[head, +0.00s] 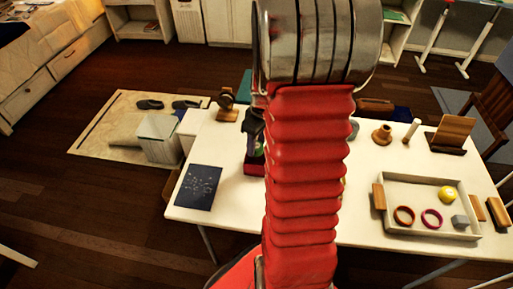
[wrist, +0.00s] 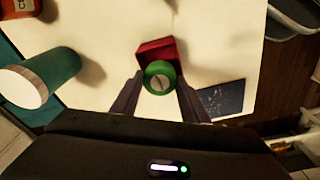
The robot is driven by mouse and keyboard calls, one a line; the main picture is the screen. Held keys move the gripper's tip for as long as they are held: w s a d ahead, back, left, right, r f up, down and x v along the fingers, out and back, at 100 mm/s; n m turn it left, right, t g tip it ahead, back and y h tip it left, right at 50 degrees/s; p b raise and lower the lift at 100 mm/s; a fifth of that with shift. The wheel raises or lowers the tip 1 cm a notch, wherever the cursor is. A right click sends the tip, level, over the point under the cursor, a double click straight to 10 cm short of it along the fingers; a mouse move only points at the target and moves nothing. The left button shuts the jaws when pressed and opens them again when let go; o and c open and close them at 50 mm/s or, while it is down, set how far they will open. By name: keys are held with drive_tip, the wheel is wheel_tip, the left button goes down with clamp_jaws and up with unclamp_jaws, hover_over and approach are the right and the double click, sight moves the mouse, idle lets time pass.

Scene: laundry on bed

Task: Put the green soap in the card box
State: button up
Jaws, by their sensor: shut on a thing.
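The green soap (wrist: 160,77) is a round green piece with a pale grey centre, between my two dark fingers in the wrist view. My gripper (wrist: 160,84) is shut on it. A red box (wrist: 155,47), which may be the card box, lies just beyond and partly behind the soap. I cannot tell whether the soap touches it or hangs above it. In the head view my gripper (head: 253,128) is over the red box (head: 254,168) on the white table, mostly hidden by my arm.
A dark blue booklet (head: 199,187) lies at the table's left. A tray (head: 403,238) with rings, a yellow ball and a grey block is at the right. In the wrist view a teal cylinder (wrist: 52,72) and an orange container (wrist: 18,8) stand at the left.

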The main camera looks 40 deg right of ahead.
sight(257, 146)
drive_tip(key=shift+f, duration=1.35)
drive_tip(key=shift+f, duration=0.55)
drive_tip(key=o, duration=1.1)
drive_tip(key=shift+c, duration=0.2)
wheel_tip(257, 146, up, 13)
drive_tip(key=s, duration=0.1)
drive_tip(key=shift+s+d, duration=0.15)
drive_tip(key=shift+s, duration=0.05)
drive_tip(key=shift+r, duration=0.1)
